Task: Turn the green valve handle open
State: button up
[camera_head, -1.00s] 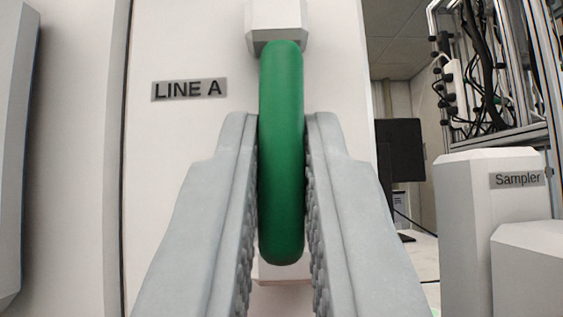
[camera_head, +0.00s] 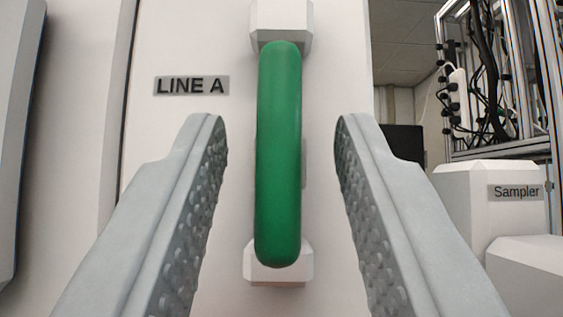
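The green valve handle (camera_head: 279,155) is a thick upright bar in the middle of the view, in front of a white panel marked LINE A. White mounts show at its top and bottom ends. My gripper (camera_head: 281,135) is open, with one grey ridged finger on each side of the handle. There is a clear gap between each finger and the handle. The handle stands vertical between the fingers.
The LINE A label (camera_head: 191,85) is on the white panel (camera_head: 190,140) left of the handle. A white box labelled Sampler (camera_head: 516,192) stands at the right. Behind it are a metal frame with cables (camera_head: 490,80) and a dark monitor (camera_head: 405,143).

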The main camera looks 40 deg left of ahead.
jog(key=v, duration=1.7)
jog(key=shift+s+d+f, duration=0.1)
jog(key=s+a+r+m+t+h, duration=0.1)
jog(key=s+a+r+m+h, duration=0.15)
jog(key=s+r+h, duration=0.5)
jog(key=s+a+r+m+h, duration=0.2)
jog(key=s+r+m+h, duration=0.2)
jog(key=s+r+h, duration=0.35)
jog(key=s+a+f+g, duration=0.1)
jog(key=s+f+g, duration=0.1)
jog(key=s, duration=1.1)
jog(key=s+a+f+m+g+h, duration=0.1)
jog(key=s+a+f+g, duration=0.1)
jog(key=s, duration=1.2)
jog(key=shift+s+f+g, duration=0.35)
jog(key=shift+f+g, duration=0.25)
jog(key=shift+f, duration=0.25)
